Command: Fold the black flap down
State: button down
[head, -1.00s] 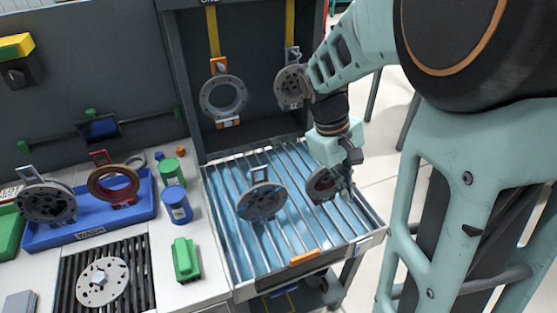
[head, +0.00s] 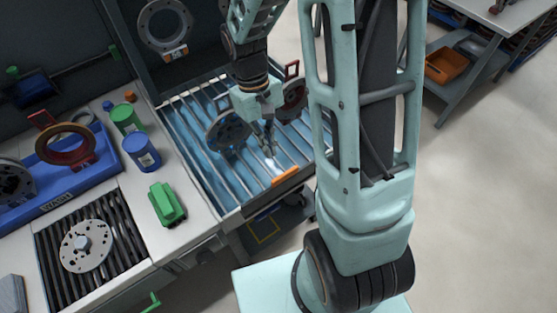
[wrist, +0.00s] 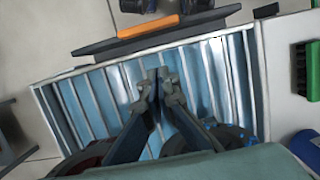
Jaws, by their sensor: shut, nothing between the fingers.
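The black flap (head: 262,194) is a long dark strip along the front edge of the blue slatted bed, with an orange tab (head: 286,175) on it. In the wrist view the flap (wrist: 95,47) and its orange tab (wrist: 148,26) show beyond the fingertips, standing out from the bed's front rim. Its exact tilt is hard to tell. My gripper (head: 269,151) is over the front part of the bed, behind the orange tab and apart from it. In the wrist view its fingers (wrist: 160,82) are together and empty.
Two discs with handles, a grey one (head: 228,131) and a darker one (head: 292,98), are on the slatted bed (head: 190,150) beside my gripper. A green block (head: 166,204) and a blue canister (head: 141,152) stand on the counter at left. Open floor lies in front.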

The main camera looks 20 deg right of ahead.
aim_at(285, 182)
jog(key=shift+s+d+f+p, duration=0.1)
jog(key=shift+s+d+f, duration=0.15)
jog(key=shift+s, duration=0.45)
jog(key=shift+s+d+f+p, duration=0.15)
jog(key=shift+s+d+f, duration=0.05)
jog(key=shift+s, duration=0.5)
jog(key=shift+s+d+f+p, duration=0.1)
jog(key=shift+s+d+f, duration=0.15)
jog(key=shift+s, duration=0.45)
